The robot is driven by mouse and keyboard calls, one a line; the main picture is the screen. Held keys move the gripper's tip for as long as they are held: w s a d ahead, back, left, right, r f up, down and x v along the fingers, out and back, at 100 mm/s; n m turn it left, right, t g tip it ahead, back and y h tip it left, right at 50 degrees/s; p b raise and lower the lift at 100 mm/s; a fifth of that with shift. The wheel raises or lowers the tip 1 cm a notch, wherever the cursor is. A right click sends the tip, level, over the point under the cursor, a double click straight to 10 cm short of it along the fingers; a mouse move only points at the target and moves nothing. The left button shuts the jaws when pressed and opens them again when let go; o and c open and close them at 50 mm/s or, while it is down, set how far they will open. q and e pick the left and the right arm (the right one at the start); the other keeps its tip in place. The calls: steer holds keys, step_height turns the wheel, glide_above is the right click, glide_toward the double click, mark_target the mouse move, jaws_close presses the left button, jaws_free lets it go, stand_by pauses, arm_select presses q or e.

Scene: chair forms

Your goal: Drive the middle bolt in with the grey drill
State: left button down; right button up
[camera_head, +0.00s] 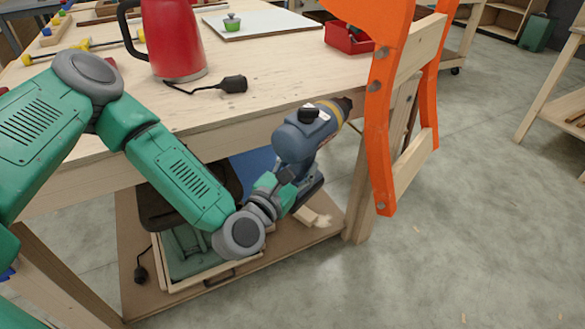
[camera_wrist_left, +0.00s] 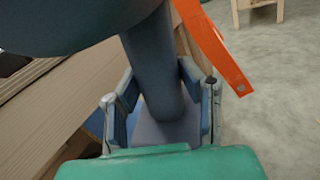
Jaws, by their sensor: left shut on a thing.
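The grey drill (camera_head: 299,142) is held by my left gripper (camera_head: 292,187) beside the table's front edge. The gripper is shut around its handle, which stands between the fingers (camera_wrist_left: 160,108) in the left wrist view (camera_wrist_left: 155,75). The drill's dark chuck points right and slightly up, toward the orange chair form (camera_head: 379,130). The form's near strip carries an upper bolt (camera_head: 382,53), a middle bolt (camera_head: 375,85) and a lower bolt (camera_head: 381,207). The chuck appears left of the middle bolt and a little lower, with a gap in the picture. My right gripper is out of view.
A red kettle (camera_head: 173,38), a black plug (camera_head: 233,84) and a red box (camera_head: 347,38) are on the wooden table (camera_head: 120,100). A lower shelf (camera_head: 300,240) holds a crate below my arm. Open floor (camera_head: 480,200) lies to the right.

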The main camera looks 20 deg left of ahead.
mark_target(315, 159)
arm_select(q)
steer(key=shift+w+d+r, duration=0.2)
steer(key=shift+w+d, duration=0.1)
steer(key=shift+d, duration=0.2)
steer(key=shift+w+d+r, duration=0.2)
steer(key=shift+w+d, duration=0.05)
steer(key=shift+d, duration=0.25)
steer(key=shift+w+d, duration=0.2)
steer(key=shift+w, duration=0.35)
steer(key=shift+w+a+f, duration=0.1)
steer(key=shift+w+a, duration=0.25)
steer(key=shift+w, duration=0.2)
steer(key=shift+w+a+f, duration=0.1)
steer(key=shift+w+a, duration=0.2)
steer(key=shift+w, duration=0.2)
steer(key=shift+w+d, duration=0.15)
steer(key=shift+w, duration=0.1)
steer(key=shift+w+d+r+b, duration=0.1)
steer(key=shift+w+d+b, duration=0.35)
steer(key=shift+w+d, duration=0.15)
steer(key=shift+d, duration=0.35)
steer(key=shift+w+a, duration=0.25)
steer(key=shift+a, duration=0.6)
steer(key=shift+w+d+b, duration=0.1)
steer(key=shift+w+b, duration=0.1)
steer(key=shift+b, duration=0.1)
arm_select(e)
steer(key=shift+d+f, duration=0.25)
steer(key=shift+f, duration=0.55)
